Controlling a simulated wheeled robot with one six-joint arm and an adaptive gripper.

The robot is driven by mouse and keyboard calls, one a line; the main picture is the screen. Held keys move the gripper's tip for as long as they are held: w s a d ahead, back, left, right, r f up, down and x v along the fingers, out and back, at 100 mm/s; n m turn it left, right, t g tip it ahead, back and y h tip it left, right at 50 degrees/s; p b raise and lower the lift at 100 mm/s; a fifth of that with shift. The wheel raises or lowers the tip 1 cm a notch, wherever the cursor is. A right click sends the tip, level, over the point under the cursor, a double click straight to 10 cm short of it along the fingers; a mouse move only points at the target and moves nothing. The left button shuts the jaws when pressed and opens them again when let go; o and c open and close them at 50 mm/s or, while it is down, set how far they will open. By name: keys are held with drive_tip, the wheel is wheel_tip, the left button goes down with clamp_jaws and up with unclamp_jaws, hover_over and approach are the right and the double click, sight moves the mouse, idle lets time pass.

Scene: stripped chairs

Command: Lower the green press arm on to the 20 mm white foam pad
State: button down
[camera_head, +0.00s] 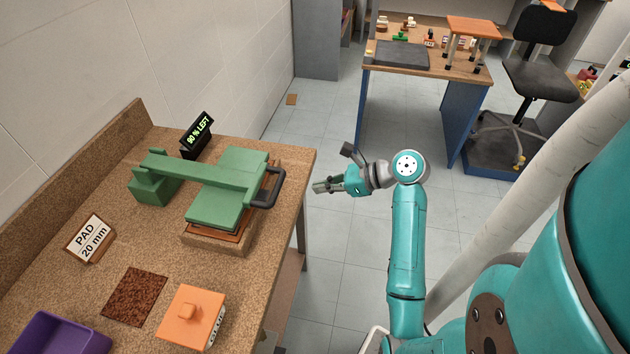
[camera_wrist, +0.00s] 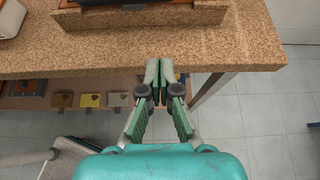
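The green press arm (camera_head: 205,173) runs from a hinge block on the left to a broad plate, with a dark handle (camera_head: 270,188) at its right end. The plate sits over the wooden press base (camera_head: 215,240), whose orange-brown edge shows below it. I cannot tell how large the gap under the plate is. No white foam pad is visible; the plate covers the middle of the base. My gripper (camera_head: 322,186) is off the bench's right edge, to the right of the handle and apart from it. In the wrist view its fingertips (camera_wrist: 159,70) are together and empty.
On the bench (camera_head: 145,245) are a "PAD 20 mm" sign (camera_head: 90,238), a brown mat (camera_head: 135,296), an orange lidded box (camera_head: 188,318), a purple tray (camera_head: 60,336) and a small display (camera_head: 197,135). A shelf with blocks (camera_wrist: 90,101) lies under the bench edge.

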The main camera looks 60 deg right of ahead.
sight(284, 176)
drive_tip(key=x, duration=0.9)
drive_tip(key=shift+r, duration=0.1)
wheel_tip(284, 176, up, 2)
drive_tip(key=shift+w+r, duration=0.1)
drive_tip(key=shift+r, duration=0.15)
drive_tip(key=shift+w+a+r, duration=0.1)
drive_tip(key=shift+r, duration=0.6)
wheel_tip(284, 176, up, 3)
drive_tip(key=shift+f, duration=0.1)
